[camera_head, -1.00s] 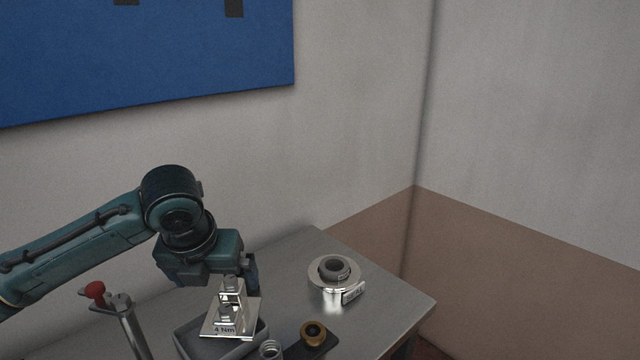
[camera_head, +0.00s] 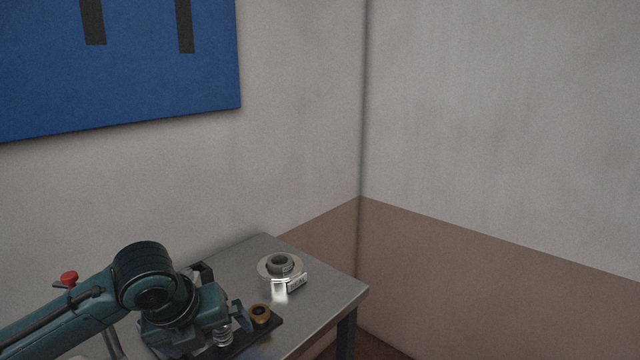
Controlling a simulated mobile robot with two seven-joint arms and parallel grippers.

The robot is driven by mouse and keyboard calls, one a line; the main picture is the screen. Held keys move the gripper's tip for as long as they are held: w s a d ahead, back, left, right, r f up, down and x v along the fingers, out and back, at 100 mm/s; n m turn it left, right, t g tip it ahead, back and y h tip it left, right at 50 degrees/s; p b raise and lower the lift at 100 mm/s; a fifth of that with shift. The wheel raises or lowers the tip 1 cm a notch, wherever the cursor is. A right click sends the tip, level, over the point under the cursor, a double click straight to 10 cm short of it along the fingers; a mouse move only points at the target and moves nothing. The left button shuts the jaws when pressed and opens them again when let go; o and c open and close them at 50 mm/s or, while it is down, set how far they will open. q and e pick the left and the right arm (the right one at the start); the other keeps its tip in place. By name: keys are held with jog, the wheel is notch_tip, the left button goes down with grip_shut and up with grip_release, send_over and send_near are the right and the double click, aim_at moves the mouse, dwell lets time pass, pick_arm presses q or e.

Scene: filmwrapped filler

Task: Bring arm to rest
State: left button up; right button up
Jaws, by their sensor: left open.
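My left arm comes in from the lower left over the steel table (camera_head: 325,297). My left gripper (camera_head: 236,326) is open, low at the table's near side, beside a small clear ribbed piece (camera_head: 222,335). Its jaws are partly hidden, and I see nothing held between them. My right gripper is not in view.
A shiny ringed part (camera_head: 266,271) with a white tag (camera_head: 297,281) stands toward the table's back right. A red knob (camera_head: 68,278) rises behind my forearm. The table's right end is clear.

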pick_arm(q)
jog(key=s+d+f+n+t+h, duration=0.2)
jog(key=s+d+f+n+h, duration=0.25)
jog(key=d+f+n, duration=0.7)
jog(key=s+a+f+n+t+y, duration=0.1)
jog(key=s+a+f+n, duration=0.3)
jog(key=n, duration=0.5)
jog(key=s+a+f+n+t+y+p, duration=0.1)
jog(key=s+a+f+n+t, duration=0.1)
jog(key=s+a+f+n, duration=0.2)
jog(key=s+f+n, duration=0.3)
jog(key=s+n, duration=0.2)
jog(key=shift+s+a+f+t, duration=0.15)
jog(key=shift+s+f+t, duration=0.1)
jog(key=shift+f+t, duration=0.15)
jog(key=shift+r, duration=0.1)
